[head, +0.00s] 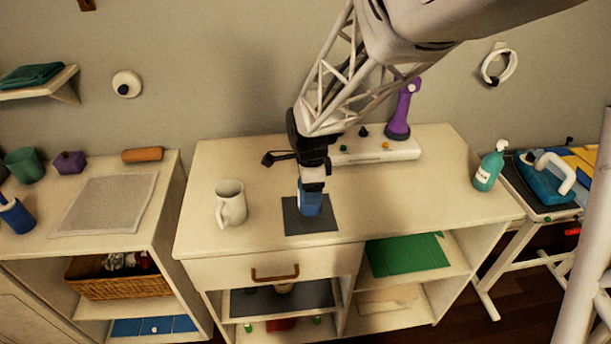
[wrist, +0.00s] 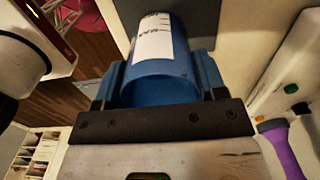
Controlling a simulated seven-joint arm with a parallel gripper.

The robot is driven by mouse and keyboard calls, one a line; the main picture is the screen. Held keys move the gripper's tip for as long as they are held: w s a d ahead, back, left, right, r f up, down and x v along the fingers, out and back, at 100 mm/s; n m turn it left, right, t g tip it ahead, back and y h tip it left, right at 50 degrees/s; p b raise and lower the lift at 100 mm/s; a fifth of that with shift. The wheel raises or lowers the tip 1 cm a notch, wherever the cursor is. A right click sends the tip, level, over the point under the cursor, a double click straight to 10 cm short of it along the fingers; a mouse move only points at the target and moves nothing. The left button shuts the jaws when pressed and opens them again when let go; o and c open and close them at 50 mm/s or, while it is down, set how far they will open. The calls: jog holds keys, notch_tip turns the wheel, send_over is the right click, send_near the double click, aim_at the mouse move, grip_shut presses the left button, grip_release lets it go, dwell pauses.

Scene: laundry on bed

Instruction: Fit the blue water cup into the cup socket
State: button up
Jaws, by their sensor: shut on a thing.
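The blue water cup (head: 310,207) is in my gripper (head: 312,190), at the dark square mat (head: 322,228) on the white cabinet top. I cannot tell whether its lower end touches the mat. In the wrist view the cup (wrist: 160,80) is held between the two blue fingers of my gripper (wrist: 160,85). Its rim faces the camera, and a white label with dark marks shows on its side. I cannot pick out a cup socket with certainty. A white base with small knobs (head: 385,152) stands at the back, partly hidden by my arm.
A white mug (head: 230,203) stands left of the cup. A purple lamp-like object (head: 400,115) stands at the back. A teal pump bottle (head: 489,167) is at the right end. The cabinet top (head: 430,195) is clear right of the mat.

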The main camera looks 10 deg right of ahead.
jog(key=s+d+r, duration=0.1)
jog(key=s+d, duration=0.1)
jog(key=s, duration=1.2)
jog(key=shift+r, duration=0.2)
dwell(0.3)
jog(key=shift+s+d, duration=0.15)
jog(key=shift+s, duration=0.05)
dwell(0.3)
jog(key=shift+w, duration=0.15)
dwell(0.5)
jog(key=w+d+r+n, duration=0.2)
jog(key=w+n, duration=0.4)
jog(key=w, duration=0.9)
jog(key=w+d+r+n, duration=0.2)
jog(key=w+r+n, duration=0.2)
jog(key=w, duration=1.1)
jog(key=w+d+r+n, duration=0.2)
jog(key=w+n, duration=0.6)
jog(key=w, duration=0.7)
jog(key=shift+w+d+r, duration=0.25)
jog(key=shift+w+r, duration=0.05)
jog(key=shift+r, duration=0.55)
jog(key=shift+s, duration=0.15)
